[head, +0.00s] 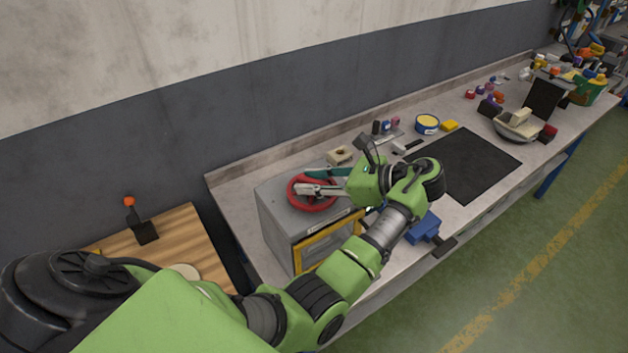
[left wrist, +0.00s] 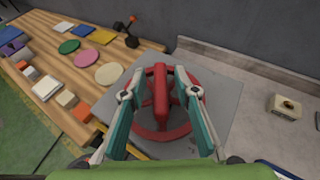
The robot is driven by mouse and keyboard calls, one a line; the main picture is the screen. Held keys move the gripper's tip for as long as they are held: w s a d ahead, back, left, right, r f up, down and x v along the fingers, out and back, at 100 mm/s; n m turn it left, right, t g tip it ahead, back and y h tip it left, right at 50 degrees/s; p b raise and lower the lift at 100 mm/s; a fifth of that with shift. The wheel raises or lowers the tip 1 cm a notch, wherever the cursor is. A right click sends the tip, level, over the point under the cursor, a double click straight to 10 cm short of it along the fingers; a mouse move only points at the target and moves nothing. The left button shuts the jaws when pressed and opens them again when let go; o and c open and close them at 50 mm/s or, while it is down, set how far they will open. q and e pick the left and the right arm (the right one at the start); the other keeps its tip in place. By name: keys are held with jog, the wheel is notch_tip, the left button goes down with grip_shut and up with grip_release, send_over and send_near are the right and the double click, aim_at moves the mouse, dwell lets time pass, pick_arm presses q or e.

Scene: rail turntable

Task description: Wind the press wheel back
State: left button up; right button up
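The red press wheel (head: 314,209) lies flat on top of a grey box-shaped press (head: 277,222) with a yellow-framed front. In the left wrist view the wheel (left wrist: 161,92) shows a raised red bar across its middle. My left gripper (head: 318,181) is over the wheel, reaching in from the right. In the left wrist view its two fingers (left wrist: 160,76) stand apart on either side of the bar, with gaps visible between them and it. Part of the wheel is hidden behind the fingers. My right gripper is not in view.
A tan block with a hole (head: 340,155) sits behind the press. A blue vise (head: 424,228) is at the bench's front edge. A black mat (head: 470,160) and a yellow-topped tin (head: 427,124) lie to the right. A wooden table (head: 180,226) with an orange-knobbed lever (head: 142,228) stands left.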

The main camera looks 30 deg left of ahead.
aim_at(311, 179)
pick_arm(q)
jog(key=shift+a, duration=0.15)
jog(key=shift+r, duration=0.45)
notch_tip(311, 179, up, 9)
jog(key=shift+r, duration=0.1)
